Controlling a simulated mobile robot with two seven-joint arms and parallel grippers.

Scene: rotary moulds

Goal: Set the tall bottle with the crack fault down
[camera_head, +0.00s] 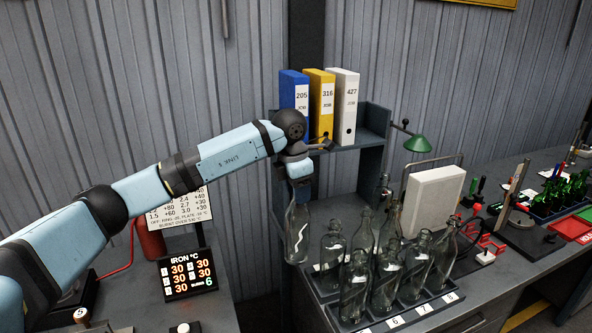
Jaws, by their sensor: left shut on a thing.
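My left gripper (299,187) is shut on a clear glass tall bottle (297,238), holding it upright from above by its upper part. The bottle hangs at the left side of a dark tray (437,304). Several clear glass bottles, such as one at the front (354,288), stand in this tray, which has number labels along its front edge. I cannot make out a crack on the held bottle at this size. Whether its base touches anything below is unclear. My right gripper is not in view.
A shelf (370,139) with blue, yellow and white binders (344,105) stands behind the gripper. A green lamp (417,143) and a pale block (432,201) are behind the tray. A lit iron temperature display (187,275) stands at the left.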

